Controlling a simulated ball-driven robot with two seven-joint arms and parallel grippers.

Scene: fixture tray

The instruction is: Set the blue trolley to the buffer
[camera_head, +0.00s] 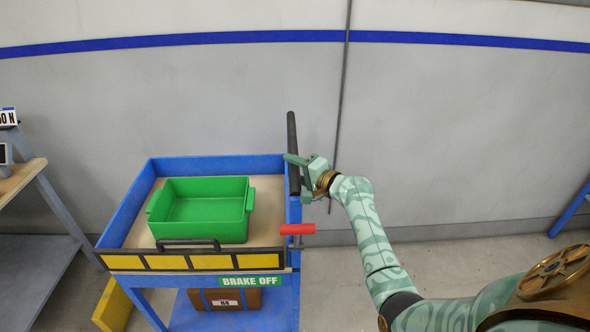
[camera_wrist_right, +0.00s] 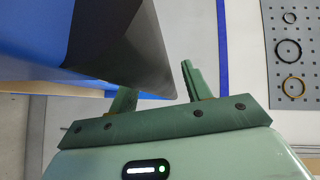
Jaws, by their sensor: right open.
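The blue trolley (camera_head: 125,211) stands left of centre in the head view, with a black push bar (camera_head: 292,135) at its right end. A "BRAKE OFF" label (camera_head: 250,281) and a red lever (camera_head: 298,229) are on its near right corner. My right gripper (camera_head: 298,172) is open at the push bar. In the right wrist view, the bar's dark end (camera_wrist_right: 135,50) covers part of one finger and reaches toward the gap between the fingers (camera_wrist_right: 158,88); I cannot tell whether they touch. My left gripper is out of view. I cannot identify the buffer for certain.
A green bin (camera_head: 205,212) sits on the trolley's top, and a brown case (camera_head: 222,301) on its lower shelf. A yellow block (camera_head: 113,306) is on the floor at the trolley's left. A grey-legged bench (camera_head: 55,200) stands farther left. A wall runs behind.

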